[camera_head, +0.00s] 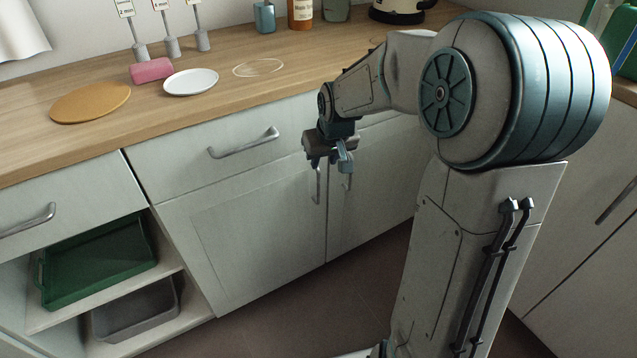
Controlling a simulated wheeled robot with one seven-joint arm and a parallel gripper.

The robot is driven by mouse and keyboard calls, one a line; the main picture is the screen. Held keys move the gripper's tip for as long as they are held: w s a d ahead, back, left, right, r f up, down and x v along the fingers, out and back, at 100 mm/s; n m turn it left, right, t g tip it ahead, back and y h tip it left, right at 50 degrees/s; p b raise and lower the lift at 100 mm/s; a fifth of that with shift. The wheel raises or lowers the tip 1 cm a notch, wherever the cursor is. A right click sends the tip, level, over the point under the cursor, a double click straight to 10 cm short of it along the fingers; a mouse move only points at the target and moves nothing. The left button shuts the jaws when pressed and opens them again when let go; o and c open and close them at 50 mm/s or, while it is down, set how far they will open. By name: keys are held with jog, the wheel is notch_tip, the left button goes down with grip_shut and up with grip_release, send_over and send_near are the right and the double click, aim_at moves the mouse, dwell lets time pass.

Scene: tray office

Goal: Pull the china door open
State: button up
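Two pale cabinet doors stand side by side under the counter, a left door (240,235) and a right door (375,190). Both look closed. No label shows which is the china door. The left door has a vertical bar handle (317,187) near its right edge.
A drawer with a bar handle (243,143) is above the left door. Open shelves at left hold a green tray (100,262) and a grey bin (135,308). The counter holds a round board (90,102), white plate (190,82) and pink sponge (152,70). Floor in front is clear.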

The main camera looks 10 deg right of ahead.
aim_at(319, 177)
jog(key=b+x, duration=0.4)
jog(key=x, duration=0.7)
jog(key=shift+s, duration=0.1)
grip_shut()
